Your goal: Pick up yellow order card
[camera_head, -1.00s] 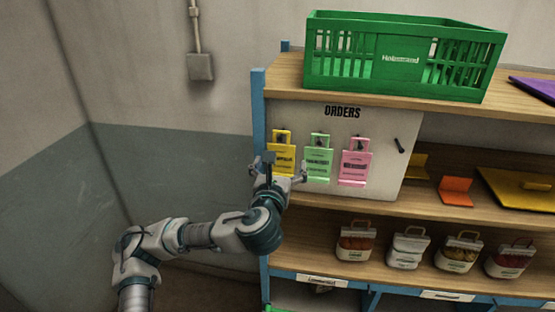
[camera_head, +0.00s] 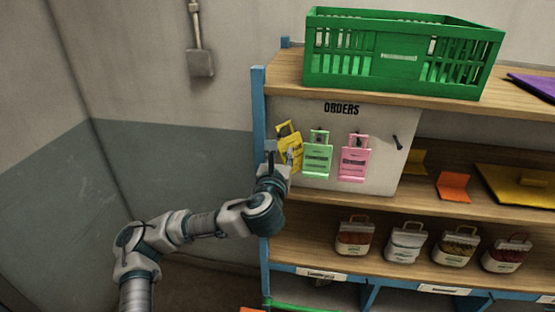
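The yellow order card (camera_head: 291,146) is at the left end of the row on the white ORDERS board (camera_head: 375,115). It is tilted, its top leaning left. My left gripper (camera_head: 283,157) is at the card's lower part, its fingers closed on it as far as I can see. The wrist hides the card's lower left. Whether the card's loop still hangs on its hook I cannot tell. A green card (camera_head: 318,158) and a pink card (camera_head: 354,160) hang upright to the right. My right gripper is not in view.
A green crate (camera_head: 400,58) stands on the top shelf. Several small bags (camera_head: 405,242) stand on the lower shelf. An orange piece (camera_head: 454,186) and a yellow piece (camera_head: 525,183) lie on the middle shelf. A blue post (camera_head: 258,110) edges the shelf on the left.

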